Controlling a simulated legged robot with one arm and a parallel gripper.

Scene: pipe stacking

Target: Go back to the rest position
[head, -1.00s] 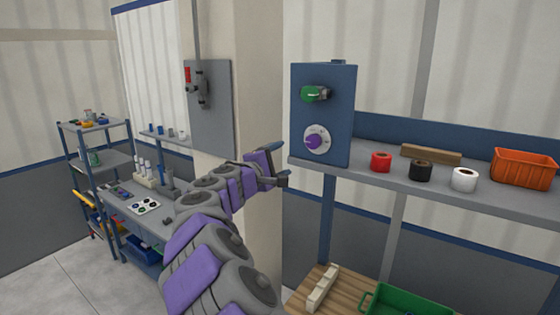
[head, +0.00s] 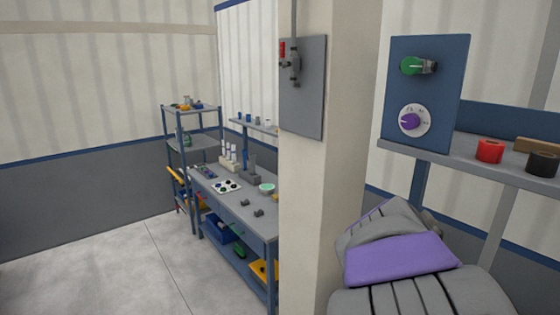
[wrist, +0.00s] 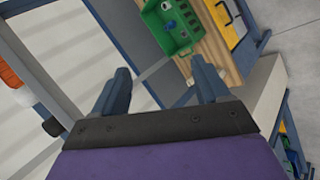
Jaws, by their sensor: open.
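My gripper (wrist: 162,92) shows in the wrist view with its two dark fingers apart and nothing between them. It is out of sight in the head view, where only my folded purple and grey arm shows at the lower right. In the wrist view the fingers point toward a green crate (wrist: 156,38) on a wooden surface, with a gap between them and it. The pipe pieces are too small to tell apart.
A blue panel (head: 425,95) with a green handle and purple knob stands above a shelf with a red roll (head: 490,151) and a black roll (head: 542,164). A beige pillar (head: 345,170) stands left of my arm. A workbench (head: 235,210) is farther left. The floor at lower left is clear.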

